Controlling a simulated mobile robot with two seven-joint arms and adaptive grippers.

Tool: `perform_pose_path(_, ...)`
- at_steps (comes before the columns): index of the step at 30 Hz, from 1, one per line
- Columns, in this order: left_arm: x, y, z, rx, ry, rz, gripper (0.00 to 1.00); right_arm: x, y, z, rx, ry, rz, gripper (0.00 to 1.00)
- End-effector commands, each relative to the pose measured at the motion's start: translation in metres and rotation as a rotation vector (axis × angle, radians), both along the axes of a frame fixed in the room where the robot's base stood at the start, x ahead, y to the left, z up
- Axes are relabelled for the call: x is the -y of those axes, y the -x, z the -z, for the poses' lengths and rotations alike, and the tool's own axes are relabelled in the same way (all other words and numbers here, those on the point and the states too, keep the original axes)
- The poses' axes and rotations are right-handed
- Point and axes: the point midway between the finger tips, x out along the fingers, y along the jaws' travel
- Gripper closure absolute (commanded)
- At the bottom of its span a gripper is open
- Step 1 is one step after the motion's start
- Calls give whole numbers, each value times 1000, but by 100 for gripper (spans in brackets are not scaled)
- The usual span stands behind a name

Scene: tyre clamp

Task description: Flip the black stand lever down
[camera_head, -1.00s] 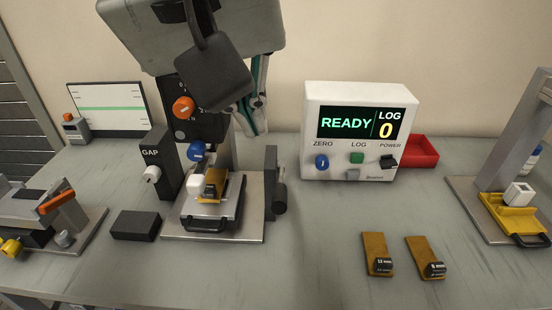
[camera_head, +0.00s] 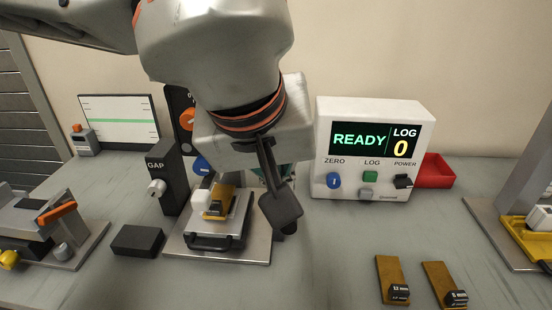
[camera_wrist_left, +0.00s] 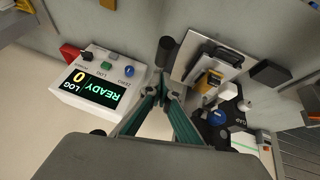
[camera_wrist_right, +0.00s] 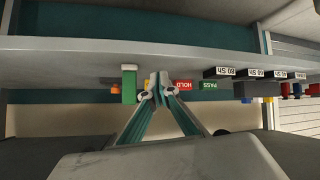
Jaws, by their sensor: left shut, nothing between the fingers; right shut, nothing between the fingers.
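The black stand lever (camera_wrist_left: 166,45) shows in the left wrist view as a dark cylinder beside the metal stand plate (camera_wrist_left: 179,66). I cannot tell the exact gap. My right gripper (camera_wrist_right: 155,90) is shut and empty in front of a shelf, and out of the head view.
The READY readout box (camera_head: 370,150) stands close right of my left wrist. A GAP block (camera_head: 162,175) and a black block (camera_head: 137,240) are left of the stand. Two brass-coloured gauge pieces (camera_head: 390,275) lie front right. The table between stand and pieces is clear.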

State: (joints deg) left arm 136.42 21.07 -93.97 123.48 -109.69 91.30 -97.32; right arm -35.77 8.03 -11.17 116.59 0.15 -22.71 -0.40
Motion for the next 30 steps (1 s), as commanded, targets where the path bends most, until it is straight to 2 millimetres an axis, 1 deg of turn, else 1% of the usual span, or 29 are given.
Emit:
perform_pose_path(1, 1, 2, 7, -3, -2, 2, 100, 0, -1, 0, 3, 0, 0, 100)
perform_pose_path(6, 3, 5, 17, 0, 0, -1, 100, 1, -2, 0, 4, 3, 0, 100)
perform_pose_path(20, 4, 6, 19, 1, 0, -1, 100, 1, -1, 2, -1, 5, 0, 100)
perform_pose_path(30, 4, 10, 31, -3, -2, 0, 100, 1, 3, 9, -11, 7, -2, 100)
